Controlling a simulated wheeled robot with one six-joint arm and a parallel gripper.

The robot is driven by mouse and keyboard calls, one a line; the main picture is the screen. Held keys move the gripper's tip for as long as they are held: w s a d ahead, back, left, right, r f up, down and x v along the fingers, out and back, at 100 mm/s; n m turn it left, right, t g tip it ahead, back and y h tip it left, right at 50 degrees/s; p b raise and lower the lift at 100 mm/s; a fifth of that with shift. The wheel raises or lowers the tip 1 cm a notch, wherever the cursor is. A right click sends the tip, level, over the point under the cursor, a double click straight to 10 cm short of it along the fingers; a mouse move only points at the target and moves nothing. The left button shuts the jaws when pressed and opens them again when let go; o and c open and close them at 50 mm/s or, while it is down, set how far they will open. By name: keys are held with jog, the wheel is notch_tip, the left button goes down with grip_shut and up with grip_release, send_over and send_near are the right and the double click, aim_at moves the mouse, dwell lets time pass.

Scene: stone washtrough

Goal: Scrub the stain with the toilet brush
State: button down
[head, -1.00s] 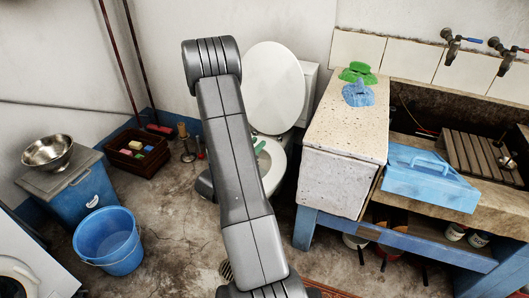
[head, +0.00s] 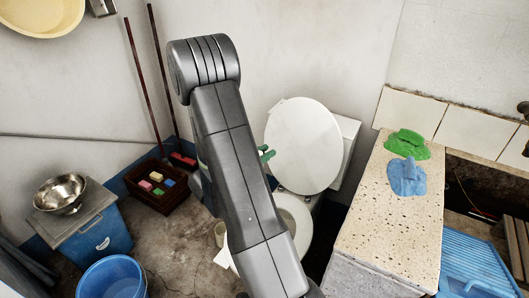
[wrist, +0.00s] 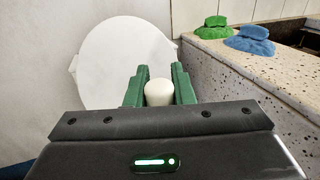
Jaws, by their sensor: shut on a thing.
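My gripper (wrist: 159,88) has green fingers shut on a white rounded piece, which looks like the handle end of the toilet brush (wrist: 159,93). The rest of the brush is hidden. In the head view my arm covers most of the gripper; a green fingertip (head: 266,154) shows in front of the raised toilet lid (head: 304,146). The toilet bowl (head: 294,216) is open below, partly behind my arm. The lid also shows behind the fingers in the wrist view (wrist: 110,60). I cannot make out a stain with certainty.
The speckled stone counter (head: 388,215) stands right of the toilet, with a green cloth (head: 408,144) and a blue cloth (head: 407,177) on it. At left are a wooden crate (head: 150,198), a blue bucket (head: 112,280) and a metal bowl (head: 60,193). A pale object (head: 220,234) is beside my arm.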

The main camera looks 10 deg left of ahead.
notch_tip(320, 180, down, 25)
jog(key=b, duration=1.8)
jog(key=shift+b, duration=0.35)
jog(key=shift+f+b, duration=1)
jog(key=shift+f, duration=0.1)
jog(key=shift+s+d+r+b, duration=0.1)
jog(key=shift+s+d+b, duration=0.2)
jog(key=shift+s, duration=0.55)
jog(key=shift+s+d+b, duration=0.1)
jog(key=shift+s+d, duration=0.3)
jog(key=shift+s, duration=0.4)
jog(key=shift+w+d, duration=0.3)
jog(key=shift+w, duration=0.55)
jog(key=shift+w+d, duration=0.3)
jog(key=shift+w, duration=0.5)
jog(key=shift+w+d, duration=0.3)
jog(key=shift+w, duration=0.55)
jog(key=shift+a, duration=0.1)
